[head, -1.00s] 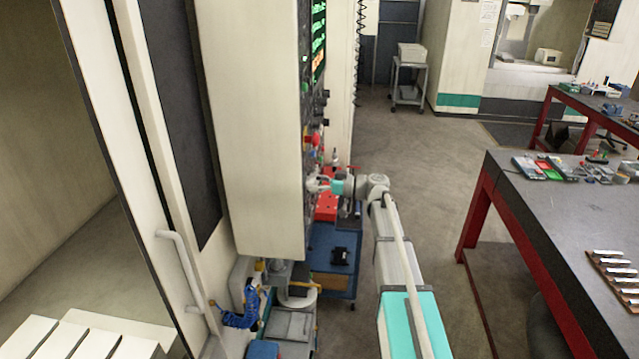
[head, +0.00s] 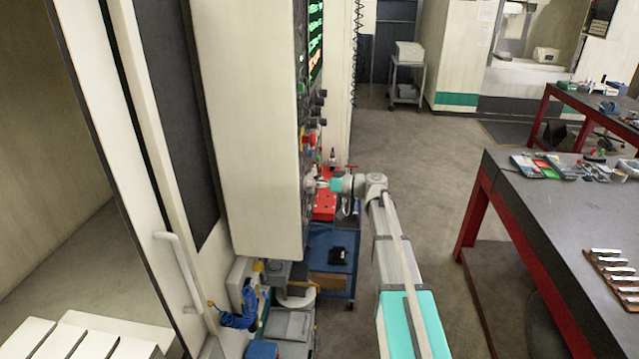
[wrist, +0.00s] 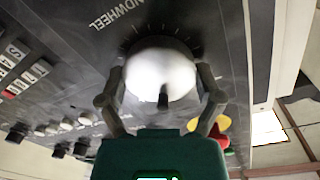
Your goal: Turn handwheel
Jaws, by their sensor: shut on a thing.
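The handwheel (wrist: 160,72) is a round white dial with a dark handle on its face, set in a dark panel marked with ticks and the word HANDWHEEL. My gripper (wrist: 160,88) has its two fingers on opposite sides of the dial, shut on its rim in the wrist view. In the head view my gripper (head: 318,184) reaches left to the edge of the machine's control panel (head: 312,110). The handwheel is too small to make out clearly there.
A red and yellow button (wrist: 215,124) sits close beside my gripper. Several knobs (wrist: 65,124) and switches line the panel. A blue cart (head: 330,240) stands below my arm. A dark workbench (head: 560,215) with red legs is at the right. The floor between is clear.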

